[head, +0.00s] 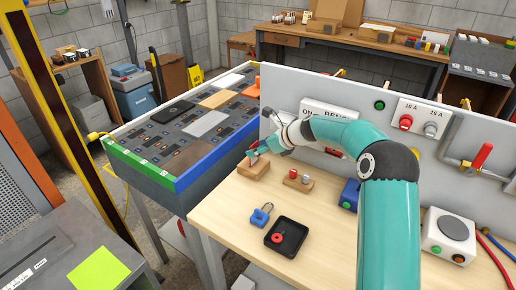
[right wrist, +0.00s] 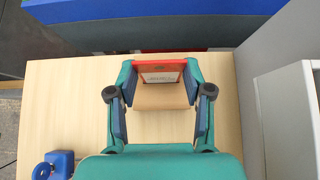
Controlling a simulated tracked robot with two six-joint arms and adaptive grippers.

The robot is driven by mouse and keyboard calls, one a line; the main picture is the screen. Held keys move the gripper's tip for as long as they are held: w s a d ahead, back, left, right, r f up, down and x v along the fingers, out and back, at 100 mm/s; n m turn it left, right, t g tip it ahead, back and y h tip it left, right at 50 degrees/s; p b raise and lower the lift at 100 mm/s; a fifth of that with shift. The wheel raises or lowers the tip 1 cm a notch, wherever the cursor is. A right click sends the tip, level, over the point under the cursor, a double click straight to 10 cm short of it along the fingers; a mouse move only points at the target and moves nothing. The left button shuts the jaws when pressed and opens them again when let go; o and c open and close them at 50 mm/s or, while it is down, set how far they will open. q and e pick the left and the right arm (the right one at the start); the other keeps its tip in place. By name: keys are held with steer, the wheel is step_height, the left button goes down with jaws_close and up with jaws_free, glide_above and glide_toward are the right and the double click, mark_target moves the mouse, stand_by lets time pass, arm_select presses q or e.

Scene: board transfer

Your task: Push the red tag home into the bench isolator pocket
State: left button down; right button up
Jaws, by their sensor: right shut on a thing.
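The red tag (right wrist: 160,64), with a pale printed label, stands at a wooden block (right wrist: 162,97) on the bench. My right gripper (right wrist: 160,75) is shut on the tag, one finger at each side edge. In the head view the right gripper (head: 257,155) is low over the wooden block (head: 252,171), near the bench's left end; the tag is small there and partly hidden. Whether the tag's lower edge sits in the block is unclear. I cannot clearly make out the isolator pocket; my right arm hides part of the upright panel (head: 290,88). My left gripper is not in view.
A blue padlock (head: 261,215) and a black tray (head: 287,237) with a red item lie in front of the block. A second wooden block (head: 298,181) with small knobs stands to its right. The board-covered table (head: 142,165) adjoins at left.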

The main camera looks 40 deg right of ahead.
steer(key=shift+f+b, duration=0.45)
steer(key=shift+f, duration=0.35)
steer(key=o, duration=1.3)
steer(key=shift+r, duration=0.1)
steer(key=shift+o, duration=0.2)
steer(key=v, duration=0.7)
steer(key=shift+s, duration=0.15)
steer(key=shift+d+r, duration=0.1)
